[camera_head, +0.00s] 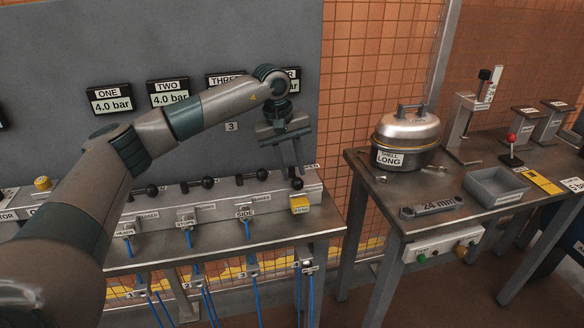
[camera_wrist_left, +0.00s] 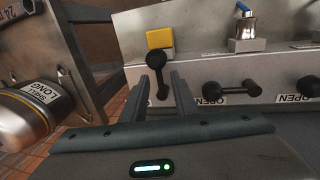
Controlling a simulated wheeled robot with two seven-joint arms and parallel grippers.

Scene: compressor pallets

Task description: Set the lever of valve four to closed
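The lever of valve four, dark with a round black knob (camera_head: 297,184), is at the right end of the grey valve block (camera_head: 228,200). In the left wrist view the lever (camera_wrist_left: 155,59) stands across the block, unlike the neighbouring levers, which lie along it. My left gripper (camera_head: 291,168) points down at this lever from above. In the left wrist view my left gripper (camera_wrist_left: 160,77) has its fingers apart, one on each side of the lever. Whether a finger touches it I cannot tell. Valve four's own labels are mostly hidden. My right gripper is not in view.
Neighbouring black levers (camera_head: 207,183) stand along the block to the left. A yellow block (camera_head: 300,204) is close to the lever. Gauge panels (camera_head: 168,92) hang behind, the fourth partly covered by my arm. A side table (camera_head: 385,190) with a metal pot (camera_head: 408,130) stands right.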

